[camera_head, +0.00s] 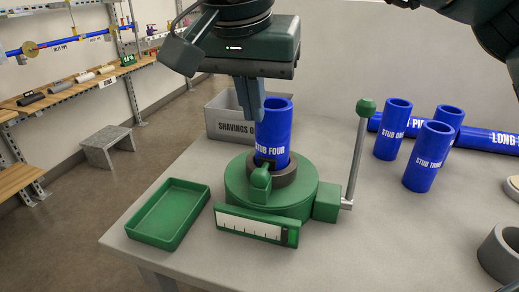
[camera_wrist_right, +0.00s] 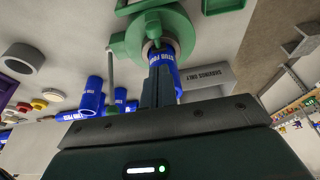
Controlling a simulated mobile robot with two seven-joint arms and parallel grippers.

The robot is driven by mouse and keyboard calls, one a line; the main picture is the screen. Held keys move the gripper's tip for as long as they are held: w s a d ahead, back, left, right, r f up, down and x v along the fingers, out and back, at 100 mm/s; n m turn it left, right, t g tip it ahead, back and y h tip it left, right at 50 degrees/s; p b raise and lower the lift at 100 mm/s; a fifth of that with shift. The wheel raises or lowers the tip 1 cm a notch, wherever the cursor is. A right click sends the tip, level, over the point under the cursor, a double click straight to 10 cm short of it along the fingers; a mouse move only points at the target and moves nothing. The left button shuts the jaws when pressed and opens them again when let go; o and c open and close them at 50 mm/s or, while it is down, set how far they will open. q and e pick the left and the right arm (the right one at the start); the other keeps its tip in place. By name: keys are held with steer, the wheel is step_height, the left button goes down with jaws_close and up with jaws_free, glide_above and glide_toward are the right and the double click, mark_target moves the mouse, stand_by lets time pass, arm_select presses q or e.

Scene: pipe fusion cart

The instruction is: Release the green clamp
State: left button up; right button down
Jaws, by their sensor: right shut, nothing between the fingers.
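The green clamp (camera_head: 238,192) is a round green body on the table with a dark collar. A blue pipe marked STUB FOUR (camera_head: 274,135) stands upright in its collar. A grey lever (camera_head: 356,160) with a green knob (camera_head: 366,107) rises from a block at the clamp's right side, nearly upright. In the wrist view my right gripper (camera_wrist_right: 157,75) shows beside the blue pipe (camera_wrist_right: 168,62), with the clamp (camera_wrist_right: 140,35) beyond. My left gripper is out of view.
A green tray (camera_head: 132,230) lies left of the clamp. A grey shavings bin (camera_head: 222,115) stands behind it. Several blue stubs (camera_head: 428,157) stand at the right, near a long blue pipe (camera_head: 485,139) and a grey ring (camera_head: 502,250). The table front right of the clamp is clear.

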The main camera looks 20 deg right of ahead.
mark_target(262, 165)
steer(key=b+x, duration=0.1)
steer(key=x, duration=0.9)
steer(key=shift+w+f, duration=0.1)
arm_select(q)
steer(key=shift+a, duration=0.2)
